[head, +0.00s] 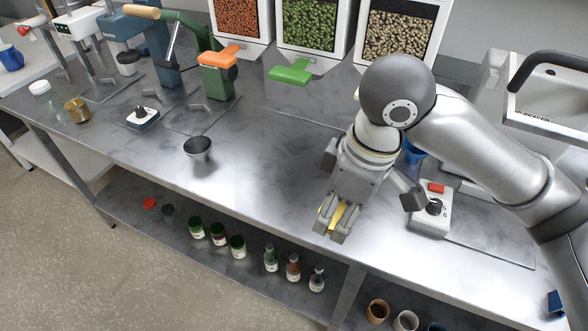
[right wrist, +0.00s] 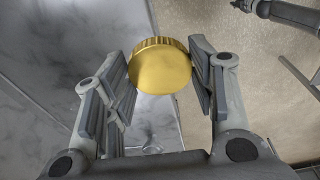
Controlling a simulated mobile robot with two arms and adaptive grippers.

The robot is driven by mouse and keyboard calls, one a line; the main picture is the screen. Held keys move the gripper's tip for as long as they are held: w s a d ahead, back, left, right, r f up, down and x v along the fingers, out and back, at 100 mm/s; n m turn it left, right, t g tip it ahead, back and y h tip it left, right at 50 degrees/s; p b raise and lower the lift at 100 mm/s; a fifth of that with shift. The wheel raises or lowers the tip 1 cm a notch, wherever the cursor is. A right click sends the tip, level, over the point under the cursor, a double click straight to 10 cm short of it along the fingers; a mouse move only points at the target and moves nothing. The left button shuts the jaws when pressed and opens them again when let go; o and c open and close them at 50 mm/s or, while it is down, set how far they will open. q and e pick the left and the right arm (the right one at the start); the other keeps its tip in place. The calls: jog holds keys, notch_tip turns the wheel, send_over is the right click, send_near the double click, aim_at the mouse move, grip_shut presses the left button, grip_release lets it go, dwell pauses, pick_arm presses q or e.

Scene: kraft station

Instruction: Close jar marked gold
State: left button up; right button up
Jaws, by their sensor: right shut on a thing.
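My right gripper (head: 335,222) is shut on a gold lid (head: 338,214), held above the front part of the steel counter. In the right wrist view the round gold lid (right wrist: 160,68) with a ridged rim sits between the two fingers of the right gripper (right wrist: 165,85). An amber-brown jar (head: 77,110) stands at the left of the counter, far from this gripper; any marking on it is too small to read. A clear jar with a pale top (head: 40,90) stands behind it. My left gripper is not in view in the head view.
A control box (head: 431,210) with a red button and knob is right of the gripper. Dispensers (head: 314,30) line the back. Several jars and bottles (head: 237,246) stand on the lower shelf. The counter between bowl and gripper is clear.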

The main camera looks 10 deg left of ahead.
jog(key=d+f+m, duration=0.3)
jog(key=d, duration=0.2)
jog(key=d+f+m, duration=0.4)
jog(key=d, duration=0.2)
jog(key=d+f+m+t+h, duration=0.1)
jog(key=d+f+m, duration=0.3)
jog(key=d, duration=0.2)
jog(key=shift+w+d, duration=0.2)
jog(key=shift+w, duration=0.05)
jog(key=shift+a, duration=0.15)
